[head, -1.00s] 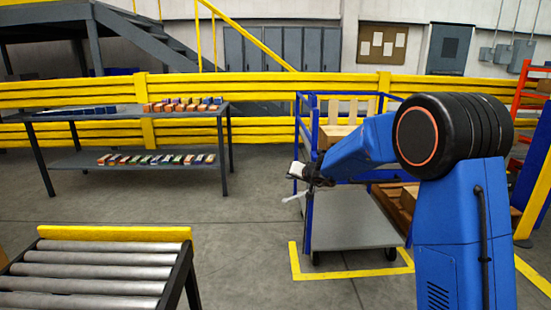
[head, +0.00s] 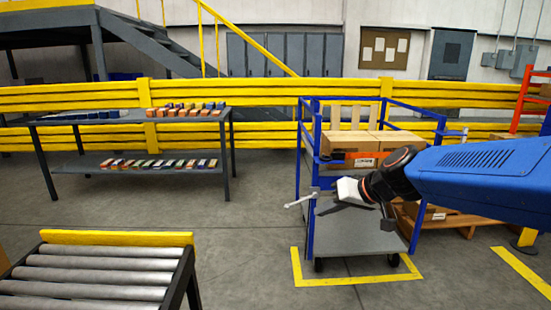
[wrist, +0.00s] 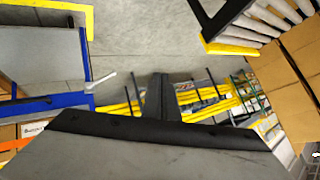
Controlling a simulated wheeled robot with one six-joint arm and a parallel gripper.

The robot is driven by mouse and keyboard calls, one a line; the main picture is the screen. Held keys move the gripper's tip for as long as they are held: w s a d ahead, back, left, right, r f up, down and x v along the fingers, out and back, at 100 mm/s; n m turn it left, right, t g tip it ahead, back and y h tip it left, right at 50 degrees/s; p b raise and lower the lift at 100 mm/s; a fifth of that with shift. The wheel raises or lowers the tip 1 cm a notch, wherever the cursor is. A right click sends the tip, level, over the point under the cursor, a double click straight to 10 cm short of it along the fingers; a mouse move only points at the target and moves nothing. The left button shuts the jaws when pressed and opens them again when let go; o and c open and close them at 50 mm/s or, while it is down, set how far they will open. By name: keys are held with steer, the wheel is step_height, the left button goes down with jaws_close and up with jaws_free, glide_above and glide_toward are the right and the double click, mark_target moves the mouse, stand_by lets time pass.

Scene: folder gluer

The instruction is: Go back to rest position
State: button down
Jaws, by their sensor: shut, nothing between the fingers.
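My blue arm reaches in from the right edge of the head view and covers part of the cart's right side.
The cart carries cardboard boxes (head: 350,143) on its upper level and stands within yellow floor marking (head: 345,281). A roller conveyor (head: 95,273) is at the front left. A two-level table (head: 130,170) with small boxes stands behind it. Floor between conveyor and cart is clear.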

steer(key=s+d+f+h, duration=0.2)
steer(key=s+d, duration=0.3)
steer(key=s, duration=0.3)
steer(key=s+d+f+m+g+h, duration=0.1)
steer(key=s+d+f, duration=0.3)
steer(key=s, duration=0.5)
steer(key=s+d+f+m+g+h, duration=0.1)
steer(key=s+d+f+h, duration=0.2)
steer(key=s+d, duration=0.3)
steer(key=s, duration=0.3)
steer(key=shift+d+f+h, duration=0.3)
steer(key=shift+d+h, duration=0.1)
